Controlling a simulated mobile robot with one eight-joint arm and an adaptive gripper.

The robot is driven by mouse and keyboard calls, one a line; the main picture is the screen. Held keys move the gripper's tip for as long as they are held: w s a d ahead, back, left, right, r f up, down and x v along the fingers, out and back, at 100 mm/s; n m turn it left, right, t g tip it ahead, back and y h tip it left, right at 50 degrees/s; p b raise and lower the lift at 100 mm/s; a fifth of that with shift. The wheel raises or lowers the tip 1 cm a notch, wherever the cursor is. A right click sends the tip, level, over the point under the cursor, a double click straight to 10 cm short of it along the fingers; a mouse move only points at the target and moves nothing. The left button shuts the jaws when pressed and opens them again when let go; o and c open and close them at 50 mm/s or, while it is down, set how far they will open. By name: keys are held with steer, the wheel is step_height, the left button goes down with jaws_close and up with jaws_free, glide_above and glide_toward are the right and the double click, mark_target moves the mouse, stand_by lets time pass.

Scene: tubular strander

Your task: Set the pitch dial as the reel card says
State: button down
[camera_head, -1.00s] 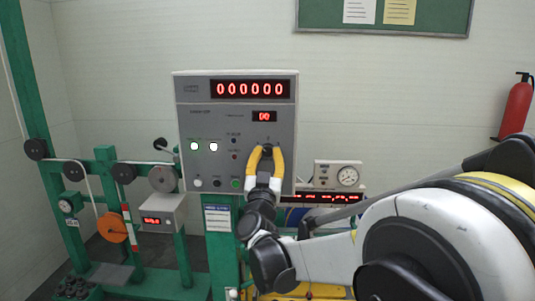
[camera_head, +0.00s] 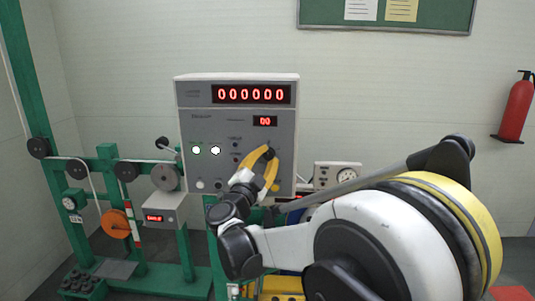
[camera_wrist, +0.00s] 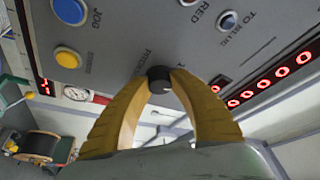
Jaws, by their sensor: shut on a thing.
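The grey control cabinet (camera_head: 207,130) stands upright with a large red readout (camera_head: 251,94) of zeros and a small red readout (camera_head: 265,121), also apparently zeros. The wrist view shows both fingertips (camera_wrist: 160,76) on either side of the knob. No reel card can be made out.
In the wrist view, a blue jog button (camera_wrist: 70,10) and a yellow button (camera_wrist: 68,57) are nearby. A gauge box (camera_head: 337,175) stands right of the cabinet. Green framework with pulleys (camera_head: 126,172) is at left.

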steer(key=shift+r+m+g+p, duration=0.1)
steer(key=shift+m+g+p, duration=0.3)
steer(key=shift+m, duration=0.5)
steer(key=c, duration=1.1)
jaws_free()
steer(key=v, duration=1.2)
steer(key=shift+a, duration=0.1)
